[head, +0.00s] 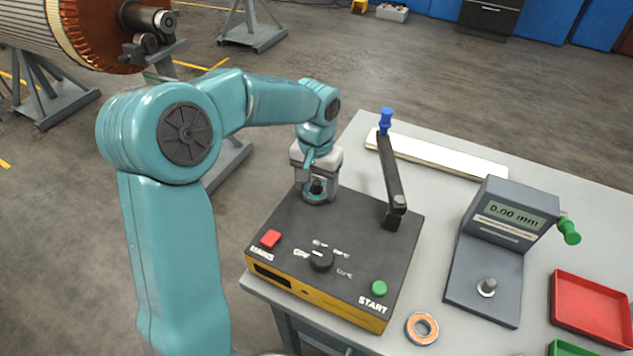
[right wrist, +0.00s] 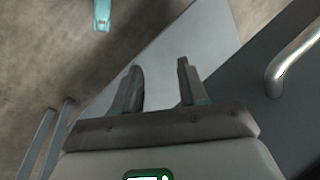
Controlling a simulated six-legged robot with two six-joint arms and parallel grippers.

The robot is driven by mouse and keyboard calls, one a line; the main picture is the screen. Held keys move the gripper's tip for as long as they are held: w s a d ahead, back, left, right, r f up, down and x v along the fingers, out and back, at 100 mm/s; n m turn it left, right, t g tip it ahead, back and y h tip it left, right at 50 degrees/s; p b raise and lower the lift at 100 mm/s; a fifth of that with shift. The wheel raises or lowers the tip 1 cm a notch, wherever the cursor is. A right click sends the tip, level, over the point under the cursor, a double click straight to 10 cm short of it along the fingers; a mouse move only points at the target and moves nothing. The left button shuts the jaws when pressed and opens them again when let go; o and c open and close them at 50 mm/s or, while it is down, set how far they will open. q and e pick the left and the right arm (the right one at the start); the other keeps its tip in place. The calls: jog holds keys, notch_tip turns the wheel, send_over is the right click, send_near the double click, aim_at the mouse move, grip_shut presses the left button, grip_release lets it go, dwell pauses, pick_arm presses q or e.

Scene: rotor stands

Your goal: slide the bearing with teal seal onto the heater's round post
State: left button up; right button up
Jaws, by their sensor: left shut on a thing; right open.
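The heater (head: 300,222) is a box with a dark top and yellow front at the bench's left corner. My left gripper (head: 316,186) points down over the heater's back left part and is shut on the bearing with teal seal (head: 315,199). The bearing is low, close to the heater's top. The round post is mostly hidden by the gripper and bearing; I cannot tell whether the ring is around it. My right gripper (right wrist: 160,88) is open and empty in the right wrist view, away from the heater.
The heater's hinged arm (head: 391,175) with a blue knob stands raised right of the gripper. An orange-sealed bearing (head: 422,328) lies by the heater's front right corner. A grey gauge (head: 503,215), a red tray (head: 592,308) and a pale strip (head: 440,155) are also on the bench.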

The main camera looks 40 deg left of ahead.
pick_arm(q)
jog(key=o, duration=1.2)
jog(key=shift+c, duration=0.2)
jog(key=shift+r+p, duration=3.7)
jog(key=shift+r, duration=0.9)
jog(key=shift+f, duration=0.1)
jog(key=shift+s, duration=0.15)
